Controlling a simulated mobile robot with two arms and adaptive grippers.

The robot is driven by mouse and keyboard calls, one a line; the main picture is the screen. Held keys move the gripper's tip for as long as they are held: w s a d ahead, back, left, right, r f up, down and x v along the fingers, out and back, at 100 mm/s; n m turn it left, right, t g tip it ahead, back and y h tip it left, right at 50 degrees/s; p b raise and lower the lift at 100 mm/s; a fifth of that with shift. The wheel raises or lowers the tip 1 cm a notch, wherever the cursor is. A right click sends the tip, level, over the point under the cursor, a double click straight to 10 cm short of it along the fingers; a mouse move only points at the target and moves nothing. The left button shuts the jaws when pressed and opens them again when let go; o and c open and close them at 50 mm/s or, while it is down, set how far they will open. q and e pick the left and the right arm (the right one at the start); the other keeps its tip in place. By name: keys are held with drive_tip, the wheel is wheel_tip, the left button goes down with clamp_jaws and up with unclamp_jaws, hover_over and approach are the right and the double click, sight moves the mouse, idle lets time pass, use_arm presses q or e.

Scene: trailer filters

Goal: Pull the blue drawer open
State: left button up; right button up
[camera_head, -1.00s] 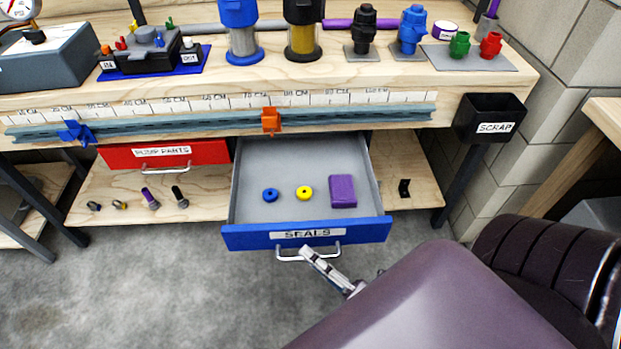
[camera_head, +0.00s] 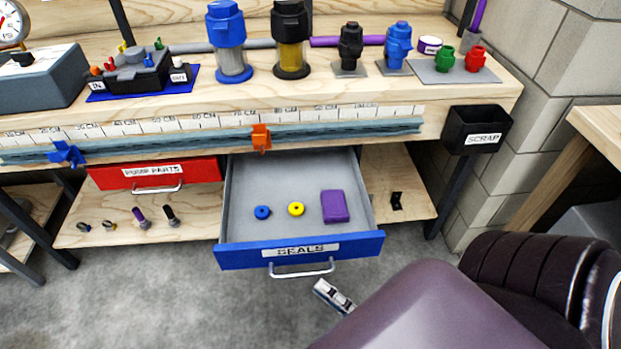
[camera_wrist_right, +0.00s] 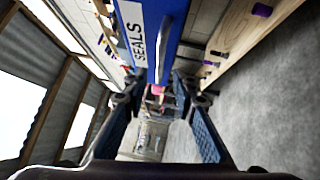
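The blue drawer (camera_head: 300,254), labelled SEALS, stands pulled out from under the bench, its grey inside showing. Its metal handle (camera_head: 301,271) is bare in the head view. My right gripper (camera_head: 322,287) is just below and right of the handle, apart from it; my arm hides part of the gripper. In the right wrist view, the two fingers (camera_wrist_right: 155,88) are spread with nothing held between them, and the blue drawer front (camera_wrist_right: 155,30) and its handle (camera_wrist_right: 166,62) are ahead. My left gripper is not in view.
A blue ring (camera_head: 262,212), a yellow ring (camera_head: 296,209) and a purple block (camera_head: 335,206) lie in the drawer. A shut red drawer (camera_head: 155,173) is at its left. The black SCRAP bin (camera_head: 477,129) hangs at the right. The floor in front is clear.

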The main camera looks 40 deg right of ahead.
drive_tip(key=v, duration=0.5)
drive_tip(key=shift+s, duration=0.2)
idle(0.3)
